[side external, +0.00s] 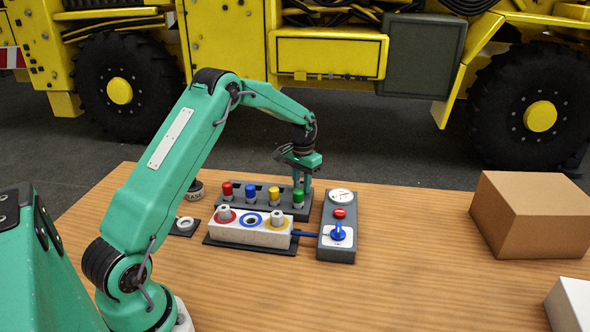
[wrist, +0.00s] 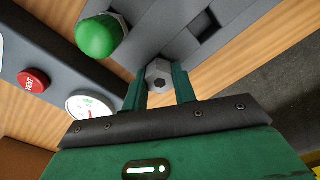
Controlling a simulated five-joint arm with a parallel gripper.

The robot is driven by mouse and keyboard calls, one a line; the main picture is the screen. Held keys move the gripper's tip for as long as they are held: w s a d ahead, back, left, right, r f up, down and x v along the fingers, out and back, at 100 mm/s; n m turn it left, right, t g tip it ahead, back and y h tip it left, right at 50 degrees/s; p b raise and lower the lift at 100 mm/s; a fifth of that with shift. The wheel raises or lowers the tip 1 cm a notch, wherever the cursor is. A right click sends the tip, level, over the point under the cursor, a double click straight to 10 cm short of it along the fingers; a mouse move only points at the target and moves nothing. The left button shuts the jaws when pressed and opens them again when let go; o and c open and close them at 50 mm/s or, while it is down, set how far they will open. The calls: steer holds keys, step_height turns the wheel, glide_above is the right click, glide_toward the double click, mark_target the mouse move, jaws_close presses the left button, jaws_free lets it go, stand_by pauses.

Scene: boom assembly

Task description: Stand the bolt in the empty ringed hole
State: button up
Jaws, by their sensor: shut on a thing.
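A white block (side external: 238,236) has red, blue and yellow rings on top. Grey bolts stand in the red-ringed hole (side external: 225,215) and the yellow-ringed hole (side external: 277,218). The blue-ringed hole (side external: 251,220) is empty. My gripper (side external: 303,187) is low at the right end of the dark grey rack (side external: 262,212), behind the green-capped peg (side external: 298,198). In the wrist view my gripper (wrist: 159,88) is shut on a grey hex-headed bolt (wrist: 158,78), seen end-on beside the rack's slots. The bolt's lower part is hidden, and I cannot tell whether it still sits in the rack.
Red, blue and yellow-capped pegs stand along the rack. A grey control box (side external: 336,244) with a gauge, red button and blue handle is right of the block. A cardboard box (side external: 530,215) stands farther right. The wooden table between them is clear.

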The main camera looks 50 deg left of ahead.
mark_target(299, 184)
steer(key=shift+r, duration=3)
steer(key=shift+s, duration=0.1)
steer(key=shift+s+d+r, duration=0.1)
steer(key=shift+s+r, duration=0.25)
steer(key=shift+s, duration=0.15)
steer(key=s+d+r, duration=0.2)
steer(key=s+d, duration=0.1)
steer(key=s, duration=0.7)
steer(key=s+d+r, duration=0.2)
steer(key=s+r, duration=0.1)
steer(key=s, duration=0.6)
steer(key=shift+s+d, duration=0.35)
steer(key=shift+d, duration=0.05)
steer(key=shift+f, duration=0.1)
steer(key=shift+f, duration=2.3)
